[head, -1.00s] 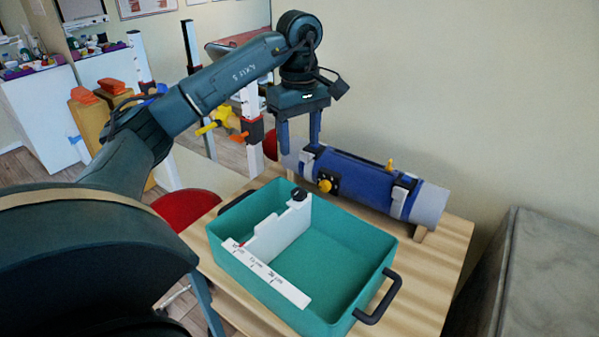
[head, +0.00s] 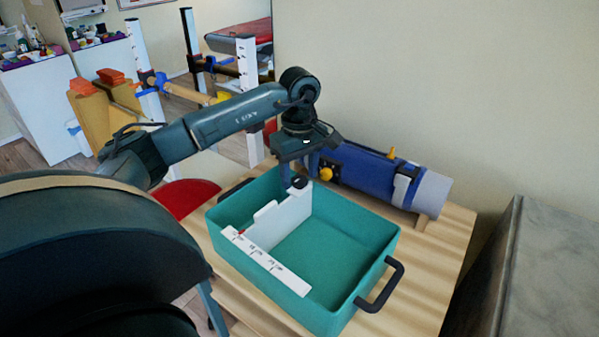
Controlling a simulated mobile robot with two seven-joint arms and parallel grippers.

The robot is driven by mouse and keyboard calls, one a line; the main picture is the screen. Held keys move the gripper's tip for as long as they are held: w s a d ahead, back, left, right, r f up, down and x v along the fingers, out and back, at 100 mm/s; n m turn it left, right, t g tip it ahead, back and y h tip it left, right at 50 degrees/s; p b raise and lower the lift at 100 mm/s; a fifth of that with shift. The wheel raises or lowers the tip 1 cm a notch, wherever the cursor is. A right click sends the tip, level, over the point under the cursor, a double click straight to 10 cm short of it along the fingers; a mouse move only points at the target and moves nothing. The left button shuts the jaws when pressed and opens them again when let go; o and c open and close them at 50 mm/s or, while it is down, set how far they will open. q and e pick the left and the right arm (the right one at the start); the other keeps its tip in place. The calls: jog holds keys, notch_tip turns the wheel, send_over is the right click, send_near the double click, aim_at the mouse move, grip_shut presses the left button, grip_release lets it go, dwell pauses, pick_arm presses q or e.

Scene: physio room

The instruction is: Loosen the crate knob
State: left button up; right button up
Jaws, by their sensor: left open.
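The teal crate (head: 352,300) stands on the wooden table, with a white divider (head: 280,222) inside it and a white marked strip (head: 265,262) across its near side. The black crate knob (head: 299,183) sits at the top of the divider's far end. My left gripper (head: 299,168) is open and points down at the knob, its fingers close above or around it; I cannot tell whether they touch it. My right gripper is not in view.
A blue cylinder (head: 365,172) with straps and a yellow knob (head: 326,174) lies on a wooden cradle behind the crate. The crate's black handle (head: 381,286) juts out at right. A red stool (head: 183,197) stands left of the table (head: 425,270). A grey block (head: 530,270) stands at right.

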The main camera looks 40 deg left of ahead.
pick_arm(q)
jog(key=shift+f, duration=0.15)
jog(key=shift+c, duration=0.3)
jog(key=c, duration=0.9)
